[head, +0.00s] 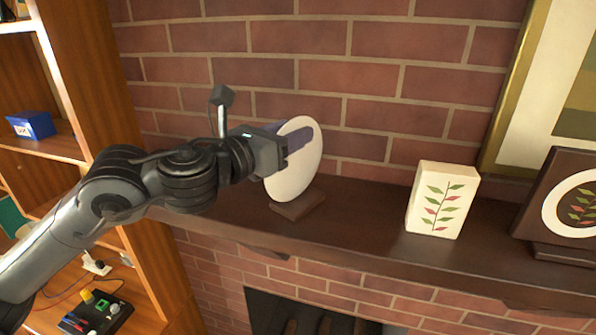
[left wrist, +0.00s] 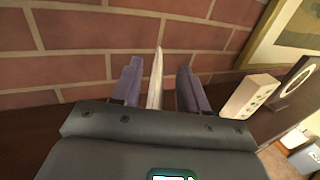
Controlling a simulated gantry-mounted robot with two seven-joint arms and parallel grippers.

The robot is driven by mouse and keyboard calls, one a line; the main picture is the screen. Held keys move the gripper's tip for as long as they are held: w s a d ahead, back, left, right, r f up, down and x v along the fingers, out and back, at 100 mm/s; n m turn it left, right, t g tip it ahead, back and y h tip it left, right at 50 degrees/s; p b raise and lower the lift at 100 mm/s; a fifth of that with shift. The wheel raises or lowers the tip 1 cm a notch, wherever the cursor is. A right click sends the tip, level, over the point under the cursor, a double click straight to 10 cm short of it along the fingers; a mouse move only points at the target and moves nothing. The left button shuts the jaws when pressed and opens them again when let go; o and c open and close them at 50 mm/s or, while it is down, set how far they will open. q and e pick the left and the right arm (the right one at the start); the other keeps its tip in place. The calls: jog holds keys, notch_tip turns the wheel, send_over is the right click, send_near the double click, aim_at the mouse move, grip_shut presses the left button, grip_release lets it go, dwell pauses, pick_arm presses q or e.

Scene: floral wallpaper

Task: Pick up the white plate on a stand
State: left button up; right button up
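The white plate (head: 296,172) stands upright on its dark brown stand (head: 298,205) on the mantel shelf, in front of the brick wall. My left gripper (head: 293,140) reaches the plate from the left, at its upper part. In the left wrist view the plate (left wrist: 155,80) shows edge-on between the two fingers of the gripper (left wrist: 157,88). Gaps show on both sides of the plate, wider on the right, so the fingers are open around it. The stand is hidden in the left wrist view. My right gripper is in neither view.
A cream block with a leaf pattern (head: 441,200) stands on the mantel (head: 365,215) to the right. A dark framed leaf picture (head: 572,205) and a gold-framed picture (head: 520,90) are farther right. A wooden bookcase (head: 95,80) is at left. The mantel between plate and block is clear.

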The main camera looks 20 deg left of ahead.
pick_arm(q)
grip_shut()
jog(key=shift+r, duration=0.1)
dwell(1.2)
